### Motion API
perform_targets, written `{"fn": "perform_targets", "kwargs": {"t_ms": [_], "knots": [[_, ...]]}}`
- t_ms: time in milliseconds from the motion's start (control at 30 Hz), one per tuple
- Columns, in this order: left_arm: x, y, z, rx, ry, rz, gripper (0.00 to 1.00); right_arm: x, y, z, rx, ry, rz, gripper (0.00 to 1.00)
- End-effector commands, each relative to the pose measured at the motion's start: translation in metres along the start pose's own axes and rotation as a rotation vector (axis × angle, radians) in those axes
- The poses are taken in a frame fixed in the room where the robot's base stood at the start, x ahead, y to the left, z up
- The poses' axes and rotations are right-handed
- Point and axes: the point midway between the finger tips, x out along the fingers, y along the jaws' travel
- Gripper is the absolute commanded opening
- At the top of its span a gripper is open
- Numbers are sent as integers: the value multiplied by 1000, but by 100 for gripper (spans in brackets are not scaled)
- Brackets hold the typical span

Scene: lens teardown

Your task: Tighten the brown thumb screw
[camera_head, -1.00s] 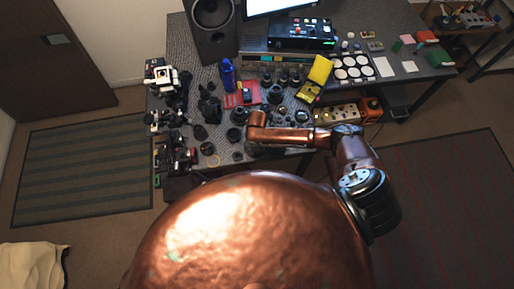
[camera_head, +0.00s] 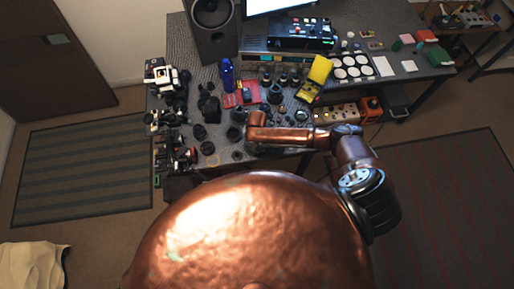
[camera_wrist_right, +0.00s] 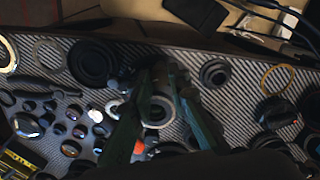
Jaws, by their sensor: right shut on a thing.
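My right gripper (camera_wrist_right: 158,85) reaches down over the workbench in the right wrist view, its two dark green fingers brought together on something small. What lies between the fingertips is too dark to make out. A pale metal ring (camera_wrist_right: 160,112) of a lens part shows just behind and between the fingers. I cannot pick out the brown thumb screw in either view. In the head view my copper right arm reaches left over the front of the bench (camera_head: 225,170), and the fingertips are hidden. My left gripper does not show.
Several dark lens rings and small parts lie close around the gripper, including a black ring (camera_wrist_right: 92,62) and a thin yellow ring (camera_wrist_right: 277,78). A blue bottle (camera_head: 227,74), a yellow case (camera_head: 319,71) and a speaker (camera_head: 212,28) stand farther back.

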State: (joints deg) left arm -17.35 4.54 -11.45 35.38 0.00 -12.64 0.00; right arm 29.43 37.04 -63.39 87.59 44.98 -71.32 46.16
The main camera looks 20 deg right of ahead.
Motion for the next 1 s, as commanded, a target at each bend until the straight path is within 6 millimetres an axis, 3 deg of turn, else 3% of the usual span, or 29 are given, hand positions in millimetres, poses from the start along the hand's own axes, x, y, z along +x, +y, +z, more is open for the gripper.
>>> {"fn": "perform_targets", "kwargs": {"t_ms": [400,867,900,1000], "knots": [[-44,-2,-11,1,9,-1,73,-4,-2,1,321,-3,-3,0],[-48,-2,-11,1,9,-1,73,0,0,0,406,-1,1,0],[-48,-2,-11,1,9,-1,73,0,0,0,406,-1,1,18],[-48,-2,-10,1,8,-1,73,0,0,0,406,-1,1,25]]}}
